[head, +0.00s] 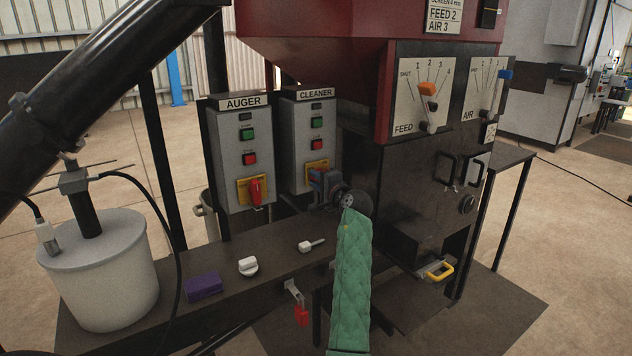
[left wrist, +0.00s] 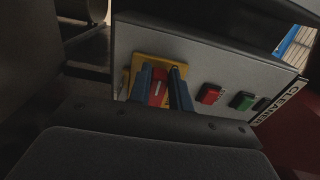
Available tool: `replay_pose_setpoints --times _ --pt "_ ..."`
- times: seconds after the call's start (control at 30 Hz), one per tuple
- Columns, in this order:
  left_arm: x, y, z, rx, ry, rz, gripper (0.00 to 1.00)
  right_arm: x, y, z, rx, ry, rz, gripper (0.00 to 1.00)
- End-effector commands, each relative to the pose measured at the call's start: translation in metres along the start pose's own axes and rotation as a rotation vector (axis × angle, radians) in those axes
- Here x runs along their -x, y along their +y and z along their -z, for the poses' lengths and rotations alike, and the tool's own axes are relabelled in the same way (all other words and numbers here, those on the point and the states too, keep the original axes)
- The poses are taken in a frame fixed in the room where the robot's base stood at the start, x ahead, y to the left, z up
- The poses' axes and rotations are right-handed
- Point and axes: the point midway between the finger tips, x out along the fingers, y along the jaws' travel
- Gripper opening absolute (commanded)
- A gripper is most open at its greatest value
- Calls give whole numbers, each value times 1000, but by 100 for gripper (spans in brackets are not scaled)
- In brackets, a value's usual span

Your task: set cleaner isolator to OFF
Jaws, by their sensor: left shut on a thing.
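The grey CLEANER box (head: 299,140) carries a green button (head: 317,123), a red button (head: 316,144) and a yellow isolator plate (head: 313,167) below them. My left gripper (head: 318,180) is at this plate and hides the isolator's handle in the head view. In the left wrist view, the two blue-grey fingers (left wrist: 160,88) are shut on the red isolator handle (left wrist: 158,88), one on each side, in front of the yellow plate (left wrist: 141,64). The handle's visible part seems to lie across the box, but its ends are partly hidden. My right gripper is not in view.
The AUGER box (head: 229,150) with its own red handle (head: 256,192) stands just left.

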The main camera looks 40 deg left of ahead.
Motion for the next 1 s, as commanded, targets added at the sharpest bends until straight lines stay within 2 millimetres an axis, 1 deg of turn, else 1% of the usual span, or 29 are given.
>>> replay_pose_setpoints --times 0.13,0.17,0.23,0.27,0.53,0.63,0.77,1.0 --pt "0 3 0 -1 -1 -4 0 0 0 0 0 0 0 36" --pt "0 3 0 -2 0 -4 26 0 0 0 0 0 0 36" --pt "0 3 0 -2 0 -3 40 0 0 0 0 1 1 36" --pt "0 2 0 -1 0 -3 42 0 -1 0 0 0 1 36" --pt "1 1 0 -1 0 -2 42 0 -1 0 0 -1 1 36" --pt "6 2 0 -1 1 -1 42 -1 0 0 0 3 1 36" --pt "22 3 0 0 2 -2 42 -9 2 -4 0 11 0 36" --pt "59 3 0 0 1 -3 42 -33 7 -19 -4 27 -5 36"
